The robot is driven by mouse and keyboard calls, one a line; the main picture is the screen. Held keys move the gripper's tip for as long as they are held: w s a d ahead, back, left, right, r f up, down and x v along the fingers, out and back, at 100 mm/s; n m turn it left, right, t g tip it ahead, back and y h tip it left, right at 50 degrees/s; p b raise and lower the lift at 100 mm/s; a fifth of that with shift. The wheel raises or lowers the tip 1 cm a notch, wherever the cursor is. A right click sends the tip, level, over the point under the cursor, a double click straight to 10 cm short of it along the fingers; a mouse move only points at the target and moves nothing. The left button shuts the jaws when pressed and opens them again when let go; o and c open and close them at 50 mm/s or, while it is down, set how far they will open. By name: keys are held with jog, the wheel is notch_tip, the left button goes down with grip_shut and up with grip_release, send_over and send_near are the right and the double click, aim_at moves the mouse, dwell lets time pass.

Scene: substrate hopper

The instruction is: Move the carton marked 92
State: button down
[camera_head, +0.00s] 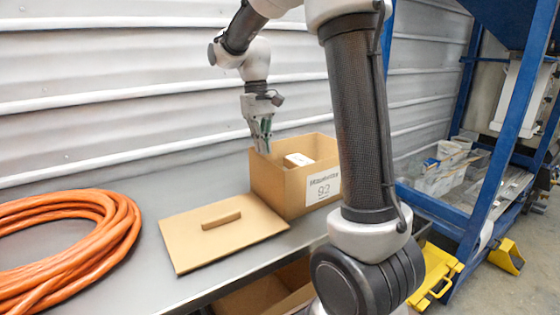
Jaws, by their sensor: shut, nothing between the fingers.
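The carton marked 92 (273,182) stands open on the grey bench, with a white label on its front side. A small box with a white top (298,160) shows inside it. My gripper (263,150) points down at the carton's back left rim. It is shut with nothing in it. I cannot tell whether its tips touch the rim or hang just over it. A flat cardboard lid (222,243) with a raised bar handle (221,220) lies on the bench at the carton's left. My arm hides the carton's right side.
A coil of orange hose (115,245) fills the left of the bench (150,286). A corrugated wall (110,110) stands behind. An open carton (262,296) sits below the bench. A blue frame (500,130) and yellow brackets (437,270) stand at the right.

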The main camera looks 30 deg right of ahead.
aim_at(303, 171)
jog(key=s+f, duration=0.1)
jog(key=s, duration=0.8)
jog(key=shift+s+d+f, duration=0.15)
jog(key=shift+s+f, duration=0.2)
jog(key=shift+s, duration=0.05)
jog(key=shift+f, duration=0.1)
